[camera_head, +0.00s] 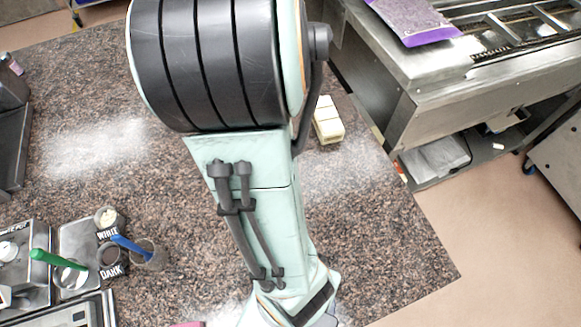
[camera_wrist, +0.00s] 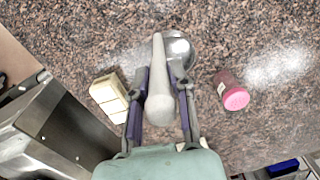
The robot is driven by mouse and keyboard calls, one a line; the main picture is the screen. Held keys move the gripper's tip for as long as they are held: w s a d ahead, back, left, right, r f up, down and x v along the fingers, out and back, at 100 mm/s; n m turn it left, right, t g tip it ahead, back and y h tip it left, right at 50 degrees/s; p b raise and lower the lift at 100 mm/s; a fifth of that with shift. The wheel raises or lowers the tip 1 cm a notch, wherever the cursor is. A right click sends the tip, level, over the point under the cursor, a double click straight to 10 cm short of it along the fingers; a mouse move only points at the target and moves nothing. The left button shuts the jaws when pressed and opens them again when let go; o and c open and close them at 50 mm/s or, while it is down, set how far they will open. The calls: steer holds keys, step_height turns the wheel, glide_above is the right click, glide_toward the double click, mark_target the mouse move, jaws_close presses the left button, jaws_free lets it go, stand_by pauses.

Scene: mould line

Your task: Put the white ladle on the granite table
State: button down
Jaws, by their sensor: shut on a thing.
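In the wrist view my gripper (camera_wrist: 160,76) is shut on the white ladle (camera_wrist: 160,100), its two fingers on either side of the thick pale handle. I cannot tell whether the ladle touches the table. In the head view the granite table (camera_head: 405,265) spreads under my arm, which hides the ladle and the gripper.
A cream block (camera_wrist: 108,96) lies left of my gripper; it also shows in the head view (camera_head: 327,120). A pink-lidded jar (camera_wrist: 232,94) lies to the right. Labelled cups (camera_head: 112,258) stand at lower left. A steel machine (camera_head: 410,85) borders the right.

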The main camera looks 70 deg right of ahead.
steer(key=s+d+m, duration=0.2)
steer(key=s+m, duration=0.1)
steer(key=s, duration=0.4)
step_height(320, 180, down, 8)
steer(key=shift+s+a+f, duration=0.15)
steer(key=shift+s+f, duration=0.1)
steer(key=shift+f, duration=0.1)
steer(key=c, duration=1)
jaws_free()
